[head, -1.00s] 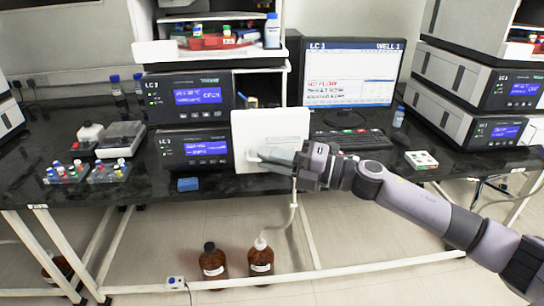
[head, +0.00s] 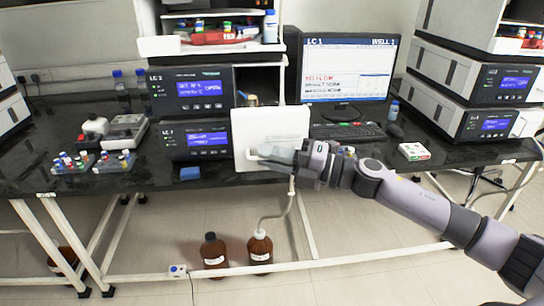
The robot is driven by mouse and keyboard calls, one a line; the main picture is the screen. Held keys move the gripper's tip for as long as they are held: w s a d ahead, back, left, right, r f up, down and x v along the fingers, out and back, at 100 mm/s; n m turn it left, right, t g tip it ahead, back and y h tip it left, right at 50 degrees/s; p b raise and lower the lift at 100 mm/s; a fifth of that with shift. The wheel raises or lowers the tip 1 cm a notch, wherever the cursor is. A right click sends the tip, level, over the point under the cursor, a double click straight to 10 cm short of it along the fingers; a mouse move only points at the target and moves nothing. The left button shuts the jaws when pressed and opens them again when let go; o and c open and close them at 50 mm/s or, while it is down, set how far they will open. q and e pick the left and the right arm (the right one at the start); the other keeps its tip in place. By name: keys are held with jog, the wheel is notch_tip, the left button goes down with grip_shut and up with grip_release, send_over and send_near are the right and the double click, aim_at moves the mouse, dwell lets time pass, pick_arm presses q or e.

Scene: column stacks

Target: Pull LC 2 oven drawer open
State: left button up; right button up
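The white oven drawer front (head: 283,121) stands right of the left-hand instrument stack, out in front of it above the bench. Its pale handle (head: 252,155) is at its lower left. My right gripper (head: 272,154) comes in from the right, with its fingers closed at the handle; they hide part of it. The stack has an upper module (head: 190,90) and a lower module (head: 194,140) with blue displays; their small labels are too blurred to read surely. The drawer's inside is hidden behind its front. My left gripper is not in view.
A monitor (head: 347,75) and keyboard (head: 345,131) stand right of the drawer. Two brown bottles (head: 214,255) (head: 260,252) stand on the floor below, with a tube rising from one. Another stack (head: 484,90) is at right.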

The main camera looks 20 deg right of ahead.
jog(key=o, duration=0.3)
jog(key=shift+o, duration=0.2)
jog(key=b+v, duration=0.2)
jog(key=v, duration=0.5)
jog(key=shift+s+d, duration=0.1)
jog(key=shift+d, duration=0.05)
dwell(0.4)
